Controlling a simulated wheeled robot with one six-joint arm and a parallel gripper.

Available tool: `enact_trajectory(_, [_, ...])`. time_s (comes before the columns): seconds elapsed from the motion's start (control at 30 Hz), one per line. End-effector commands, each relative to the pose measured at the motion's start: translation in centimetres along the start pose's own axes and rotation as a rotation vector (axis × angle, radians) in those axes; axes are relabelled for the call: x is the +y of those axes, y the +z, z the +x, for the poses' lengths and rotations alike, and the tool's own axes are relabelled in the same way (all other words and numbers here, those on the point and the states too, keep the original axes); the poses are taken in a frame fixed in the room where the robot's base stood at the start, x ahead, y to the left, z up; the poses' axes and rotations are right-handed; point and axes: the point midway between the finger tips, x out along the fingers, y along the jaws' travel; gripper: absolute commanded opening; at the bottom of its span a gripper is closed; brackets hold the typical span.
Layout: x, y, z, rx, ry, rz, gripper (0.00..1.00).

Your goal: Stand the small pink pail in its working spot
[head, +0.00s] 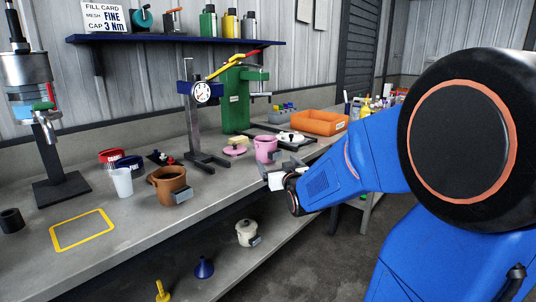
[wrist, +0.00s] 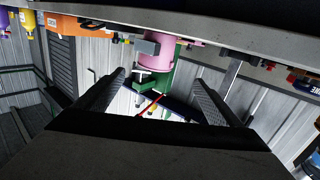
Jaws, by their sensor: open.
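The small pink pail (head: 265,149) stands upright on the grey bench, right of the dial-gauge stand. It has a grey block on its side, facing my gripper. My gripper (head: 277,180) is at the bench's front edge, close in front of the pail; its fingers are small and partly unclear there. In the wrist view the picture is turned over, and the pail (wrist: 173,52) hangs at the top, beyond the two spread fingers (wrist: 160,88). Nothing is between the fingers. A yellow square outline (head: 82,230) on the bench's near left is empty.
A brown pot (head: 169,185), a white cup (head: 122,182) and a metal dispenser column (head: 45,120) stand left on the bench. The gauge stand (head: 194,120), green press (head: 236,100) and orange bin (head: 319,122) are behind. A cream pot (head: 247,232) sits on the lower shelf.

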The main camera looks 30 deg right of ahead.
Motion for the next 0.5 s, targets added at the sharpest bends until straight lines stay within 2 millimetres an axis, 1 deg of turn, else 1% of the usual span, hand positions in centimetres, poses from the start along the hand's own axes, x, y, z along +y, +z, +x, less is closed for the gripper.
enact_trajectory(0.17, [0.5,-0.3,1.0,0.037,0.006,0.0,0.88])
enact_trajectory(0.27, [0.5,-0.5,2.0,0.04,0.006,0.0,0.88])
enact_trajectory(0.5, [0.5,-0.6,5.7,0.038,0.005,0.0,0.88])
